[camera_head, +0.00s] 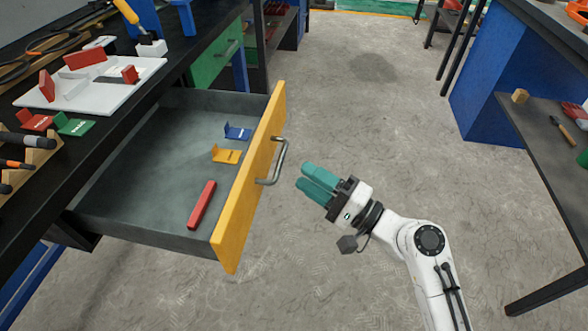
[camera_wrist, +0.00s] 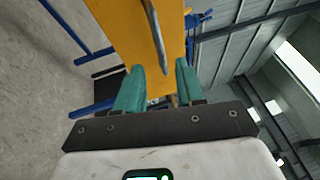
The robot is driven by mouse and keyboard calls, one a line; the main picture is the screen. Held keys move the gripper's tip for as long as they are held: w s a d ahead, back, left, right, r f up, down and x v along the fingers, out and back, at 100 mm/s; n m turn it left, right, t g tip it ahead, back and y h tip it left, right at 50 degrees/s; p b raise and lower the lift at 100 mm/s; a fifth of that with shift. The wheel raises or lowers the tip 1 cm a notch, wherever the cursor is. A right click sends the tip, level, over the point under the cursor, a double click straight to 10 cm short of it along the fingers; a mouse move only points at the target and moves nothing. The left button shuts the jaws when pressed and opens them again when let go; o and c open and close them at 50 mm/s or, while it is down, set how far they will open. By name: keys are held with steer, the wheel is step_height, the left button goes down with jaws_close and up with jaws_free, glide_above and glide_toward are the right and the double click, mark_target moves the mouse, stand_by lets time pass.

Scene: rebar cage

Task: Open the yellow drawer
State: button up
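The yellow drawer (camera_head: 250,185) stands pulled well out from under the black workbench on the left, its grey inside showing. Its metal bar handle (camera_head: 276,163) is on the yellow front. Inside lie a red block (camera_head: 202,205), a yellow bracket (camera_head: 226,155) and a blue bracket (camera_head: 237,133). My gripper (camera_head: 309,178) with teal fingers is just right of the handle, pointing at it and apart from it. In the wrist view the fingers (camera_wrist: 158,80) are spread with a gap between them, and the handle (camera_wrist: 155,35) shows beyond their tips.
The workbench (camera_head: 125,110) holds a white tray (camera_head: 90,82), coloured brackets and tools. A green drawer (camera_head: 214,58) is farther back. A blue cabinet and a shelf (camera_head: 540,150) stand at the right. The concrete floor (camera_head: 375,110) between is clear.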

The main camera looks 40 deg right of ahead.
steer(key=v, duration=0.5)
stand_by(0.6)
steer(key=s+a+f+n+g, duration=0.35)
steer(key=f+n+g, duration=0.25)
steer(key=f, duration=0.3)
steer(key=s+a+f+n+g, duration=0.2)
steer(key=a+f+n+g, duration=0.4)
steer(key=f, duration=0.3)
steer(key=s+d+f+n+g+h, duration=0.35)
steer(key=s+d+g, duration=0.2)
steer(key=s, duration=0.25)
step_height(320, 180, up, 20)
steer(key=h+p, duration=0.1)
steer(key=p, duration=1.7)
steer(key=shift+g, duration=0.45)
